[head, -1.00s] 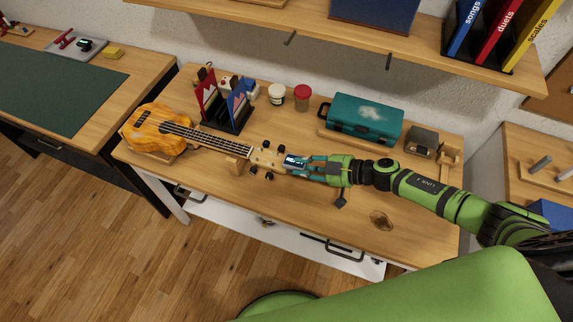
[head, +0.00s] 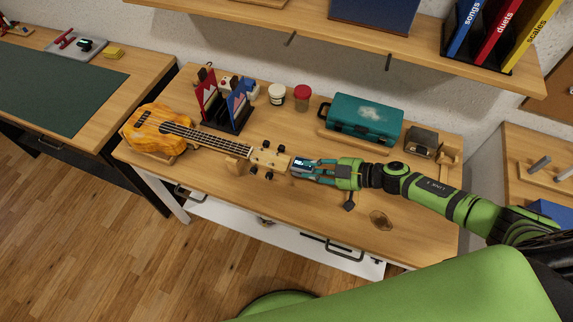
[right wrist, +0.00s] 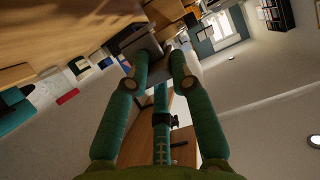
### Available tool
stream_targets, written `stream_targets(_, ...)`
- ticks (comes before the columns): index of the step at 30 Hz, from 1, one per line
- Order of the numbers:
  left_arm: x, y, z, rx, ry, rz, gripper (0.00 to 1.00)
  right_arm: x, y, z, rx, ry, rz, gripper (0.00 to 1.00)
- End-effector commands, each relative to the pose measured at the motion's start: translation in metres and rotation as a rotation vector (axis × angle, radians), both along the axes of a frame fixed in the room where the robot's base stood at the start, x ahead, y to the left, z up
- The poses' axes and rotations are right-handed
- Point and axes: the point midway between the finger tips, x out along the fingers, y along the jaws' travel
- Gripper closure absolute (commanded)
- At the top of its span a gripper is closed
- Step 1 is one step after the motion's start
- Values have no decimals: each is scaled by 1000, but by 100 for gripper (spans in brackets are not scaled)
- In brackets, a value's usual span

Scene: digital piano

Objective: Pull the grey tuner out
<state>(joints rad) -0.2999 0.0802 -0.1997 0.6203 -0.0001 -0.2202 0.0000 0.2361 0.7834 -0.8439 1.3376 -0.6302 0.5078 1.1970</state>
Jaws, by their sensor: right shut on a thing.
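The grey tuner (head: 302,164), with a small lit screen, is between the fingers of my right gripper (head: 312,170). The gripper is shut on it, above the table. The tuner is just right of the end of the ukulele's headstock (head: 269,158); I cannot tell whether they still touch. The orange-brown ukulele (head: 155,125) lies on the table with its neck pointing right, resting on a wooden block (head: 236,165). In the right wrist view the grey tuner (right wrist: 143,47) shows between the teal fingertips, which partly hide it. My left gripper is not in view.
A teal case (head: 365,118), a grey metronome-like box (head: 421,142) and two jars (head: 302,97) stand behind my right arm. A rack with red and blue items (head: 225,110) stands behind the ukulele's neck. The table (head: 300,225) is clear in front.

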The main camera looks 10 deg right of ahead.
Motion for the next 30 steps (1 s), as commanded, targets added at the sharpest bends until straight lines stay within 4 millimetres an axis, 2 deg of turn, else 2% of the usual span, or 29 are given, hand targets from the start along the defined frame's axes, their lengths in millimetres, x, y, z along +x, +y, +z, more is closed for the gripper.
stream_targets(15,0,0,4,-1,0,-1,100,-17,-25,3,2,-1,0,100)
stream_targets(30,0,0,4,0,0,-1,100,-18,-27,3,1,-2,-1,100)
